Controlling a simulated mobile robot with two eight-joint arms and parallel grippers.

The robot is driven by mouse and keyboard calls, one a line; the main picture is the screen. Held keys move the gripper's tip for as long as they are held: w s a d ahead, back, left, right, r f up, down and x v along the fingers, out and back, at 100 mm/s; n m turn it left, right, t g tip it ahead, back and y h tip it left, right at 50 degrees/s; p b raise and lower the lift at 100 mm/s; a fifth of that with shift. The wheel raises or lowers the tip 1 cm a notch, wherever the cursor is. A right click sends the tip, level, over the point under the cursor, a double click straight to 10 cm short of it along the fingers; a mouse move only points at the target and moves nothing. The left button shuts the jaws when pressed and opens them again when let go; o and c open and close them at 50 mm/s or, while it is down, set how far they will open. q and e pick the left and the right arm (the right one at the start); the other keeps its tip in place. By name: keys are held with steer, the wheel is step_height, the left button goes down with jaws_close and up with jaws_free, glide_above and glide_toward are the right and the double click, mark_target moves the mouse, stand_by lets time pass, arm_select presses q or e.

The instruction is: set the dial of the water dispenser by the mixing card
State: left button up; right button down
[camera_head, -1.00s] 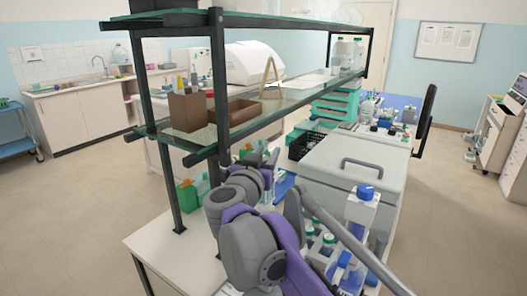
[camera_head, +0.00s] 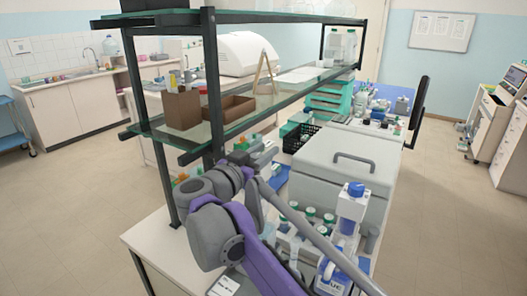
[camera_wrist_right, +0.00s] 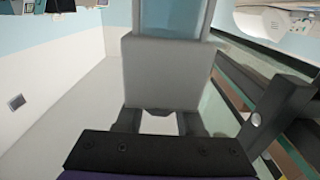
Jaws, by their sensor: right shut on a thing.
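In the wrist view my right gripper (camera_wrist_right: 158,122) is shut, its dark fingers either side of a small pale part below a grey block (camera_wrist_right: 166,72). A clear pale blue part (camera_wrist_right: 172,18) rises from this block; it may be the water dispenser, but I cannot be sure. In the head view my purple and grey right arm reaches over the bench beside the shelf; its fingertips are hard to make out. A white card with dark print (camera_head: 224,287), possibly the mixing card, lies at the bottom. My left gripper is not in view.
A dark-framed glass shelf (camera_head: 285,88) with brown boxes (camera_head: 183,108) stands left of the bench. A grey lidded box (camera_head: 335,182), a blue-capped container (camera_head: 350,208) and several small bottles crowd the bench. Open floor (camera_head: 450,220) lies to the right.

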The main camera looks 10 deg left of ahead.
steer(key=c, duration=0.5)
jaws_free()
steer(key=b+v, duration=0.1)
steer(key=v, duration=1)
steer(key=shift+w, duration=0.1)
